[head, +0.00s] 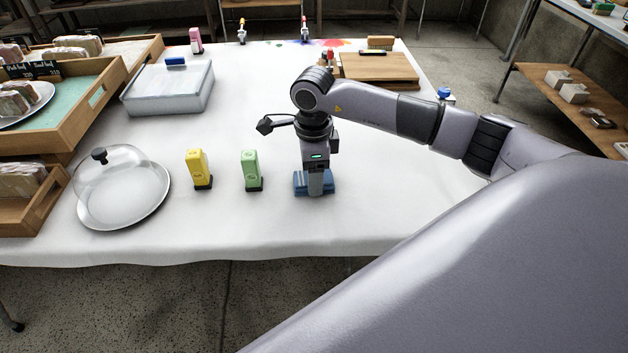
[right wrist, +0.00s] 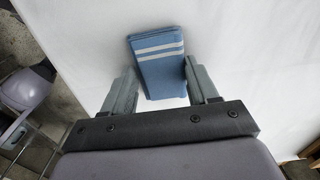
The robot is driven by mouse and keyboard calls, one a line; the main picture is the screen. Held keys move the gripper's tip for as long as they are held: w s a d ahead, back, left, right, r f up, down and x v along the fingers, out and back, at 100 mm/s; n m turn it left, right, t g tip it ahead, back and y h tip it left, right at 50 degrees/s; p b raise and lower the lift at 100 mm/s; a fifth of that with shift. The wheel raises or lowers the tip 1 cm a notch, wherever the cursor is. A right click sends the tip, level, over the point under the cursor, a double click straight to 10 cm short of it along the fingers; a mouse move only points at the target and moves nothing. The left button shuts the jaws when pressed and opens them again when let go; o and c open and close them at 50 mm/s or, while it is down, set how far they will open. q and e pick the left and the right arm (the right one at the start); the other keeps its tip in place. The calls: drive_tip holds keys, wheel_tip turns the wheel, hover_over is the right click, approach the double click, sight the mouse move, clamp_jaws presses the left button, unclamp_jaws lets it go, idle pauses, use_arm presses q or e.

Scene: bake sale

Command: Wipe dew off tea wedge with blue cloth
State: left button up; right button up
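The folded blue cloth (head: 299,186) with pale stripes lies on the white table under my right gripper (head: 315,190). In the right wrist view the cloth (right wrist: 158,62) shows between the two open fingers of the gripper (right wrist: 161,72), which points down at it. The right finger is close to the cloth's edge; I cannot tell whether it touches. A green upright piece (head: 251,170) on a dark base, probably the tea wedge, stands left of the cloth. Dew on it is too small to make out. My left gripper is not in view.
A yellow piece (head: 198,168) stands left of the green one. A glass dome on a round plate (head: 128,222) is further left, beside wooden trays (head: 90,112). A lidded clear box (head: 168,98) and a wooden board (head: 380,72) are behind. The table's front edge is close.

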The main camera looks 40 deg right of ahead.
drive_tip(key=shift+r+p, duration=1.8)
drive_tip(key=shift+r, duration=0.75)
